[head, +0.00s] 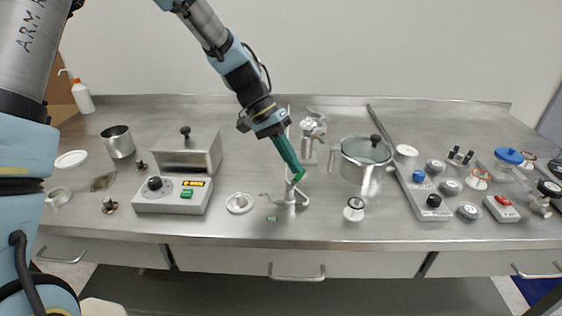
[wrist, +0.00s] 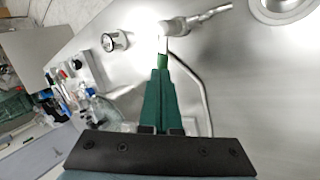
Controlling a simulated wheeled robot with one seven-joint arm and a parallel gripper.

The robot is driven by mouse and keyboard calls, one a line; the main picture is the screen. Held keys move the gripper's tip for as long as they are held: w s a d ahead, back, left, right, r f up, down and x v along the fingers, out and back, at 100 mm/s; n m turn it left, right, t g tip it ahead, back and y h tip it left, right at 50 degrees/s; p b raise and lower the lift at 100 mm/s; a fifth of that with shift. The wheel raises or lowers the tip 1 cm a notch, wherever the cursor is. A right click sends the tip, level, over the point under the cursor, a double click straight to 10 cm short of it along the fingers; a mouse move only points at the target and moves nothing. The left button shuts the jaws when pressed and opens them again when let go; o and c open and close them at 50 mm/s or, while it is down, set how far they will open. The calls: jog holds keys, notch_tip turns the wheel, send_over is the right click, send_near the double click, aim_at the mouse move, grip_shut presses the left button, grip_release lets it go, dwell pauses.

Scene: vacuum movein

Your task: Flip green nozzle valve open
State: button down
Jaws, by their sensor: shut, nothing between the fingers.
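The green nozzle valve (head: 299,176) is a small bright green piece on a metal nozzle fixture (head: 291,198) that stands near the front middle of the bench. My gripper (head: 297,170) has dark green fingers and comes down to the valve from above left. In the wrist view, my gripper (wrist: 161,74) is shut with nothing between its fingers. The green valve (wrist: 162,61) shows just past the fingertips, at or very near contact; I cannot tell which. Part of it is hidden.
A grey control box (head: 170,203) stands left, with a round white-metal piece (head: 239,203) nearer the fixture. A lidded pot (head: 362,168) stands close on the right. A long grey panel (head: 424,195) with knobs lies further right.

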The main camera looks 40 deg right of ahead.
jog(key=m, duration=0.1)
jog(key=s+d+m+y, duration=0.1)
jog(key=shift+s+m+y, duration=0.1)
jog(key=shift+m+y, duration=0.2)
jog(key=shift+m, duration=0.1)
jog(key=m, duration=0.1)
jog(key=s+m+y+p, duration=0.1)
jog(key=shift+s+d+m+g+y, duration=0.15)
jog(key=shift+d+m+g+y, duration=0.15)
jog(key=shift+m, duration=0.1)
jog(key=m, duration=0.1)
jog(key=s+m+y, duration=0.1)
jog(key=shift+s+d+m+y, duration=0.15)
jog(key=shift+s+m+y, duration=0.05)
jog(key=shift+m+y, duration=0.1)
jog(key=shift+s, duration=0.4)
jog(key=shift+a+p, duration=0.25)
jog(key=shift+p, duration=0.05)
jog(key=shift+w+a, duration=0.25)
jog(key=shift+a, duration=0.35)
jog(key=shift+r, duration=0.1)
